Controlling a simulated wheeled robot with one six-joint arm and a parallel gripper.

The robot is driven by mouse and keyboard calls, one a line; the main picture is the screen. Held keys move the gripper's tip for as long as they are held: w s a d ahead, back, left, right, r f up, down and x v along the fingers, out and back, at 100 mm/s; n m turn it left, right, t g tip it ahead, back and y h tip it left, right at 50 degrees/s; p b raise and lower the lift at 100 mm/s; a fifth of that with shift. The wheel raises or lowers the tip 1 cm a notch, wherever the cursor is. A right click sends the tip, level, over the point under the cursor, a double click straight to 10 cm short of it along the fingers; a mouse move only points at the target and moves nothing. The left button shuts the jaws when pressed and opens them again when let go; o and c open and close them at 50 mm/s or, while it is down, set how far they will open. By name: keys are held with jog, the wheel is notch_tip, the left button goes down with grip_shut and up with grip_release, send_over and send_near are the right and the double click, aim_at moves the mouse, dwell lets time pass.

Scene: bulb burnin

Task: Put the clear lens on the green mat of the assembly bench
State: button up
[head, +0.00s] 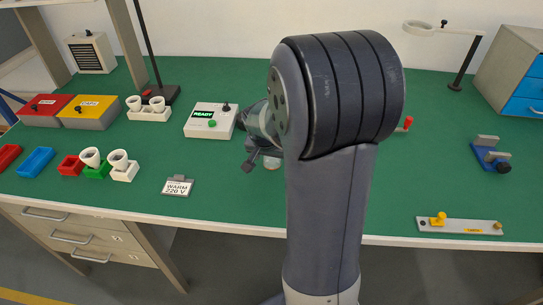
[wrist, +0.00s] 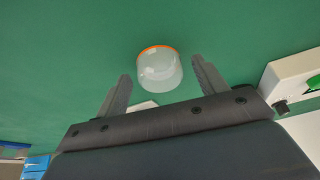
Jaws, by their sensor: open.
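The clear lens (wrist: 160,72) is a frosted, translucent cup shape with an orange rim. In the wrist view it lies between my gripper's two fingers (wrist: 161,68), with green visible on both sides of it. My gripper is open and not closed on it. In the head view my gripper (head: 256,160) is low over the bench's green mat (head: 240,185), and a pale round piece, likely the lens (head: 272,164), shows just under it. My own arm hides part of this area.
A white box reading READY (head: 211,120) stands just left of my gripper. A WARM 220 V card (head: 178,187) lies at the front. A metal strip (head: 460,227) and blue clamp (head: 490,158) are right.

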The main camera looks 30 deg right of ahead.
jog(key=shift+r, duration=0.15)
jog(key=shift+r, duration=0.25)
jog(key=p+v, duration=0.1)
jog(key=v, duration=1)
jog(key=shift+r+p, duration=0.25)
jog(key=shift+p, duration=0.05)
jog(key=shift+s, duration=0.15)
